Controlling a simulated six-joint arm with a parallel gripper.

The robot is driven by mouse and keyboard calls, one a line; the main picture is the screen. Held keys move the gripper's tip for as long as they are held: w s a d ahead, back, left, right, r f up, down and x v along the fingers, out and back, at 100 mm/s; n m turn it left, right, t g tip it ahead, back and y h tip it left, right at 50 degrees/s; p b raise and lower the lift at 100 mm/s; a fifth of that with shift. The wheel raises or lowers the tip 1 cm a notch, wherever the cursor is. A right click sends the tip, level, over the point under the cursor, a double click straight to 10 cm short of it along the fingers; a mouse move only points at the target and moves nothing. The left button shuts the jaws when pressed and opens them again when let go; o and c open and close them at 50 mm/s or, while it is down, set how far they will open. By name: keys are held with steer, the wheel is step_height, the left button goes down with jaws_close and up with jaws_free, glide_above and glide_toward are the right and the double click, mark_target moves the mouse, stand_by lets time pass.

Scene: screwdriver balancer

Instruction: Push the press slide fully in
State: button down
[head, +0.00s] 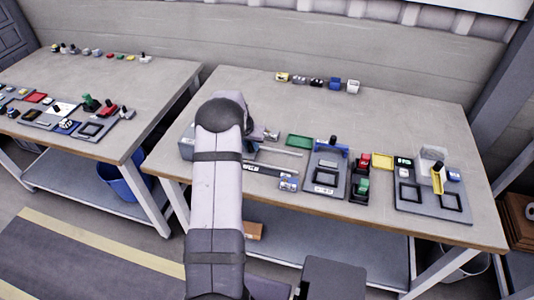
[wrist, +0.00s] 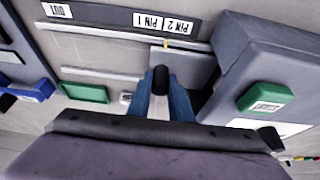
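The press stands at the left of the near table, mostly hidden behind my arm in the head view. Its grey housing (head: 187,143) shows left of my arm and fills the right of the wrist view (wrist: 235,65), with a green labelled button (wrist: 265,97). In the wrist view a flat grey plate (wrist: 185,66), perhaps the press slide, lies beside the housing. My gripper (wrist: 160,88) is over this plate. A black rounded tip stands between blue sides there; I cannot tell whether it is held.
A dark strip (wrist: 105,18) labelled OUT, PIN 1 and PIN 2 runs along the press area beside metal rails (wrist: 105,74). A green tray (head: 299,141), a grey fixture with a blue clamp (head: 331,147), red and green bins and another fixture (head: 433,205) stand to the right.

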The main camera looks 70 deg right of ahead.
steer(key=shift+a+f, duration=0.25)
steer(key=shift+f, duration=0.15)
steer(key=shift+w, duration=0.15)
steer(key=shift+w+b, duration=0.4)
steer(key=shift+w, duration=0.05)
stand_by(0.3)
steer(key=c, duration=1.5)
jaws_free()
steer(key=shift+w, duration=0.1)
steer(key=shift+r, duration=0.15)
